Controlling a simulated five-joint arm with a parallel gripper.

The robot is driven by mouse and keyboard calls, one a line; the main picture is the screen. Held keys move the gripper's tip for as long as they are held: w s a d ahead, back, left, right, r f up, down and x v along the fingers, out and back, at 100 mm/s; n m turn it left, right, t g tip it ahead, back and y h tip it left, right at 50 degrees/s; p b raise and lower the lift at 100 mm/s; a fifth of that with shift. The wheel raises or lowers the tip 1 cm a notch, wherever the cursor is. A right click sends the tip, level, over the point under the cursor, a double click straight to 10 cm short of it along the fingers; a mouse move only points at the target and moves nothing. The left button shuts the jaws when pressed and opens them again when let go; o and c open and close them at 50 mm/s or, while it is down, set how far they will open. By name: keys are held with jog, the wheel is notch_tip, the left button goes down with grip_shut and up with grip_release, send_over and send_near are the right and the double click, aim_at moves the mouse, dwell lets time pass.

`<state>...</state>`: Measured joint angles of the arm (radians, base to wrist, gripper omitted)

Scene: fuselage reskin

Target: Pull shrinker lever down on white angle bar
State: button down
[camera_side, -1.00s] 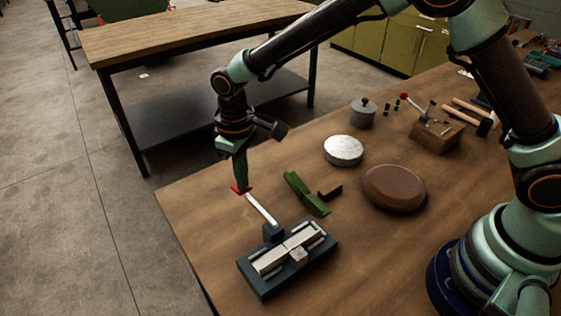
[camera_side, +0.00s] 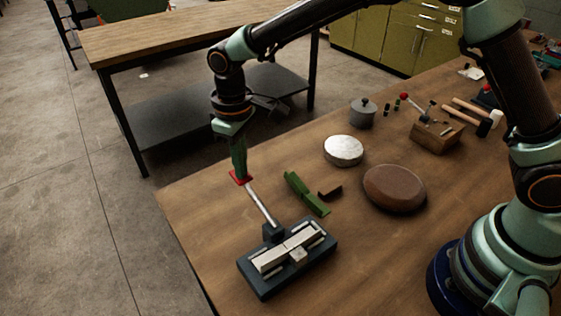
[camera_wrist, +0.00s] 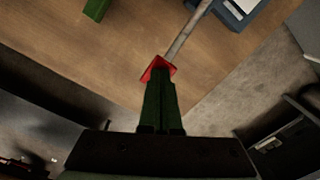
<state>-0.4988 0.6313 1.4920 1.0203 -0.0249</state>
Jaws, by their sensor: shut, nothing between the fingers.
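The shrinker (camera_side: 254,279) is a dark blue-grey block near the table's front left edge, with pale metal jaws on top. Its silver lever (camera_side: 262,204) slants up from the block to a red end (camera_side: 241,177). My gripper (camera_side: 240,168) points down with its green fingers shut, tips at the red end. In the wrist view the finger tips (camera_wrist: 160,75) overlap the red end (camera_wrist: 152,66), and the lever (camera_wrist: 185,38) runs up to the shrinker (camera_wrist: 236,12). Pale strips (camera_side: 285,251) lie along the shrinker top; I cannot tell whether one is the white angle bar.
A green angle piece (camera_side: 303,192) and a small dark brown piece (camera_side: 330,193) lie beside the lever. A silver disc (camera_side: 343,150), a brown oval form (camera_side: 394,188) and a wooden block (camera_side: 437,136) stand further right. The table left of the shrinker is clear.

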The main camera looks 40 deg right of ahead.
jog(key=shift+r, duration=3.45)
jog(key=s+d+r+m+t, duration=0.1)
jog(key=s+d+r, duration=0.1)
jog(key=d+r, duration=0.3)
jog(key=s+d+r+m+t, duration=0.1)
jog(key=s+d+r+m, duration=0.15)
jog(key=d, duration=0.55)
jog(key=s+d+m+t, duration=0.2)
jog(key=s+d+t, duration=0.1)
jog(key=s+d, duration=0.6)
jog(key=shift+d+t, duration=0.3)
jog(key=shift+d, duration=0.2)
jog(key=shift+s+m, duration=0.1)
jog(key=shift+m, duration=0.15)
